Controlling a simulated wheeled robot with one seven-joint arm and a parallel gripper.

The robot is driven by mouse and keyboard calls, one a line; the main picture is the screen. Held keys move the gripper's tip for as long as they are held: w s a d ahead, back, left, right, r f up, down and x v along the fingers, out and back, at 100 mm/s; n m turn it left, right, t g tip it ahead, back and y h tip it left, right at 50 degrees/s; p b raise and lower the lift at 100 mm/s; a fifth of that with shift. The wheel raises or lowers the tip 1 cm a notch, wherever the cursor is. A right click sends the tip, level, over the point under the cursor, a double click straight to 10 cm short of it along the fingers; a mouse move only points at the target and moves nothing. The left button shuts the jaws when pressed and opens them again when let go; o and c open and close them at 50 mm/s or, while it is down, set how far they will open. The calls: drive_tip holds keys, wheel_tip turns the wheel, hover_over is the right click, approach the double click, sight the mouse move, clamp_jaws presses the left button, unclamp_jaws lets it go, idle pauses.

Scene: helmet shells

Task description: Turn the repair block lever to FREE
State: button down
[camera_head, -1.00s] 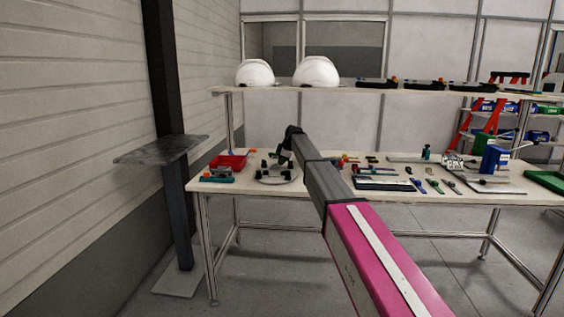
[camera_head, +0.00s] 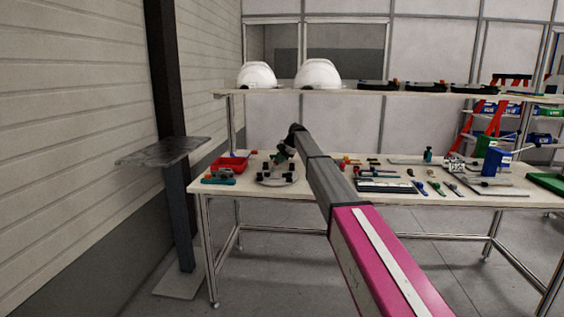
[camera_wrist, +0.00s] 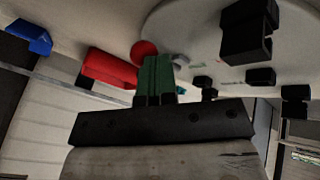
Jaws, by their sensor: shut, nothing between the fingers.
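A round pale plate with black blocks stands on the table at the left (camera_head: 268,184); I take it for the repair block. It fills the upper right of the wrist view (camera_wrist: 190,25). Small green and red marks show on it, too small to read. A red round knob (camera_wrist: 143,49) and a grey curved piece (camera_wrist: 181,60) sit at its edge, by my fingertips; I cannot tell whether either is the lever. My gripper (camera_wrist: 157,62) has green fingers, shut and empty. In the head view my gripper (camera_head: 284,159) is low over the plate. Contact cannot be told.
A red bin (camera_head: 229,163) and a teal tool (camera_head: 219,177) lie left of the plate. Several small tools lie to the right. A shelf (camera_head: 350,92) with white helmets (camera_head: 257,75) runs above the table. A dark post (camera_head: 165,70) stands left.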

drive_tip(key=shift+w+a, duration=0.45)
drive_tip(key=shift+a, duration=0.15)
idle(0.4)
drive_tip(key=shift+s, duration=0.1)
